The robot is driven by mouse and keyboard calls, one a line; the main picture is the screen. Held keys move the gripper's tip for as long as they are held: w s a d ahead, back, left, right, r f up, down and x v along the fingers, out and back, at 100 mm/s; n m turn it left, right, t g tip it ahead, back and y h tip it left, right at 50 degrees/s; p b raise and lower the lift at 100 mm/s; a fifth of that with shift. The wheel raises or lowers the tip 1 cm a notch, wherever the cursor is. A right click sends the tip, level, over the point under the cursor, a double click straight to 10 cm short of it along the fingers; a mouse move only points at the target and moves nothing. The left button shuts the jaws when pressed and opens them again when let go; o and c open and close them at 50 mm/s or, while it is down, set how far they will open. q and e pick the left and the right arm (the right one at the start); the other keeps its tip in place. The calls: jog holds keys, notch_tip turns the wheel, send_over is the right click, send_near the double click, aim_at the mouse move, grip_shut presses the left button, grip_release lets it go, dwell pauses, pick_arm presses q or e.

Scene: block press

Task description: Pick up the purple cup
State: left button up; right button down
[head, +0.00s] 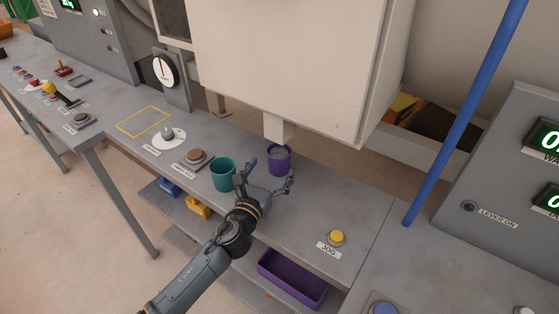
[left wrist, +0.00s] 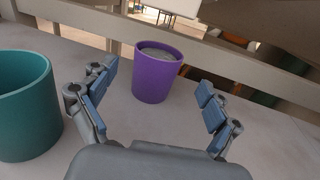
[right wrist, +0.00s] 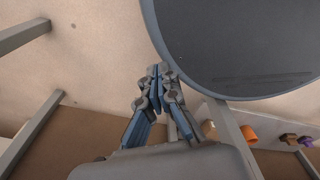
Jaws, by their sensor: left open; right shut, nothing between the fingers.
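The purple cup (head: 279,161) stands upright on the grey bench under the spout of a large pale machine. It holds something grey, seen in the left wrist view (left wrist: 154,80). My left gripper (head: 272,186) is open and empty, just in front of the cup. In the left wrist view its fingers (left wrist: 156,98) spread to either side, with the cup beyond and between them, apart from both. My right gripper (right wrist: 158,78) shows only in the right wrist view. It is shut and empty, away from the bench top.
A teal cup (head: 222,174) stands close on the left of my left gripper. The pale machine (head: 285,65) hangs over the purple cup. A yellow jog button (head: 336,238) sits to the right, with clear bench between. A purple bin (head: 292,279) is on the shelf below.

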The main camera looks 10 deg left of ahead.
aim_at(279, 154)
pick_arm(q)
jog(key=shift+w, duration=1.05)
jog(key=w, duration=0.4)
jog(key=shift+w+d+f, duration=0.1)
jog(key=shift+w+d, duration=0.15)
jog(key=shift+d, duration=0.05)
pick_arm(e)
jog(key=shift+w+d+r, duration=0.15)
jog(key=shift+w+d, duration=0.05)
jog(key=shift+w, duration=0.55)
pick_arm(q)
jog(key=shift+s, duration=0.1)
jog(key=shift+c, duration=1)
jog(key=c, duration=1)
pick_arm(e)
jog(key=shift+s, duration=0.15)
pick_arm(q)
jog(key=shift+c, duration=0.2)
